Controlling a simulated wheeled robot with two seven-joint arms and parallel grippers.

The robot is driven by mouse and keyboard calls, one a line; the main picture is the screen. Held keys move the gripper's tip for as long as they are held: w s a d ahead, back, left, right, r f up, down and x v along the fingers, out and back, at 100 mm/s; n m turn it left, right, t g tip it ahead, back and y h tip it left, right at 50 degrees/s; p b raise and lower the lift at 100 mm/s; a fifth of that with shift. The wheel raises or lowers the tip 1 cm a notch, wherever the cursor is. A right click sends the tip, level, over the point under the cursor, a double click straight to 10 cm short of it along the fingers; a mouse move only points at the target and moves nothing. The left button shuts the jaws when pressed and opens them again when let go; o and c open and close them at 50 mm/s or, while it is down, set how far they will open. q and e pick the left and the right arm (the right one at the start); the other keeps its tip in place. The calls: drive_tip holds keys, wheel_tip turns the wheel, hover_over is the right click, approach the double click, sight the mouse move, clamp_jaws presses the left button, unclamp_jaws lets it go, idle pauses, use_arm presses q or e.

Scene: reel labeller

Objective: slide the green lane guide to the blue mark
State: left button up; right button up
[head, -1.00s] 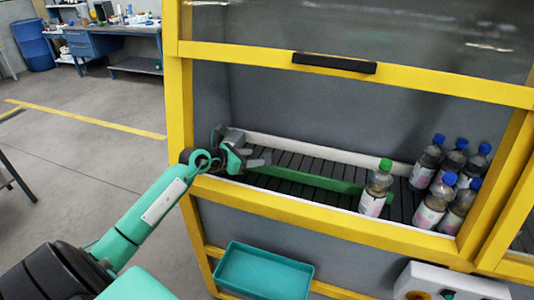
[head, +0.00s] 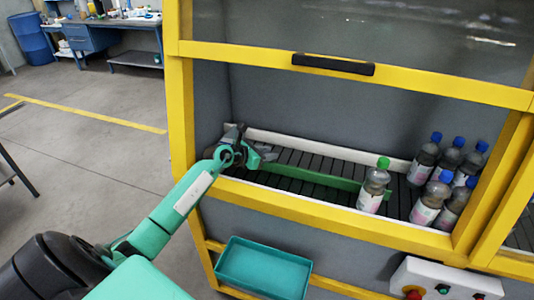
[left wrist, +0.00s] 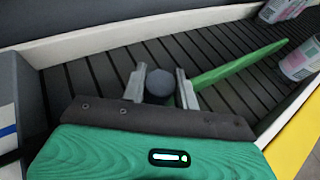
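The green lane guide (head: 330,180) lies along the dark slatted conveyor in the head view; it also shows in the left wrist view (left wrist: 240,62), running away to the upper right. A dark round knob (left wrist: 160,84) stands at its near end. My left gripper (head: 268,153) is inside the machine opening at the guide's left end. In the left wrist view its two fingers (left wrist: 161,90) are apart, one on each side of the knob; firm contact does not show. A blue line (left wrist: 8,131) marks a pale surface at the left edge. My right gripper is out of view.
A green-capped bottle (head: 374,187) stands by the guide's right end. Several blue-capped bottles (head: 431,200) stand farther right. The yellow frame (head: 320,214) and white back rail (head: 320,146) bound the opening. A teal tray (head: 263,268) is below.

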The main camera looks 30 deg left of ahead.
use_arm(q)
clamp_jaws()
drive_tip(key=shift+w+a+b, duration=0.25)
drive_tip(key=shift+w+b, duration=0.55)
drive_tip(key=shift+w, duration=0.15)
drive_tip(key=shift+w+a, duration=0.1)
drive_tip(key=shift+w, duration=0.35)
drive_tip(key=o, duration=0.7)
unclamp_jaws()
drive_tip(key=shift+s, duration=0.15)
